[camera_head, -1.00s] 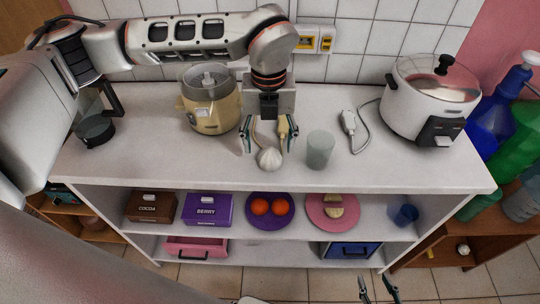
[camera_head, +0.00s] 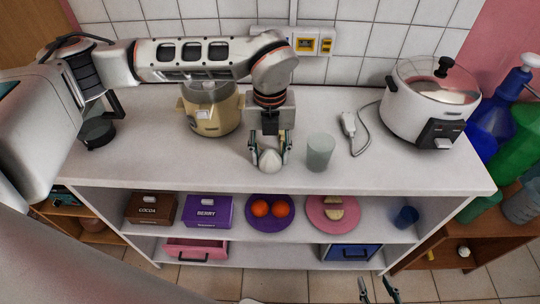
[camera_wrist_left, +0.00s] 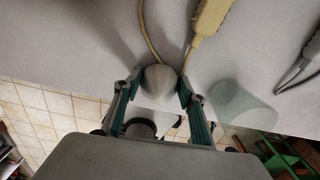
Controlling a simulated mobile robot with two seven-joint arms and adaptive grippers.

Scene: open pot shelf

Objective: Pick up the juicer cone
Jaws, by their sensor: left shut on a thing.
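The juicer cone (camera_head: 269,161) is a small white ribbed dome near the front edge of the white shelf top. My left gripper (camera_head: 270,153) reaches down over it with one finger on each side, shut on it. In the left wrist view the cone (camera_wrist_left: 158,79) sits between the fingertips of my left gripper (camera_wrist_left: 158,87). I cannot tell whether the cone is clear of the surface. My right gripper (camera_head: 378,291) shows only its fingertips at the bottom edge, apart and empty.
A frosted cup (camera_head: 319,152) stands close to the right of the cone. A cream juicer (camera_head: 212,112) stands behind on the left, a white cooker (camera_head: 432,100) on the right. A corded grey-white device (camera_head: 348,124) lies between cup and cooker. The lower shelf holds boxes and plates.

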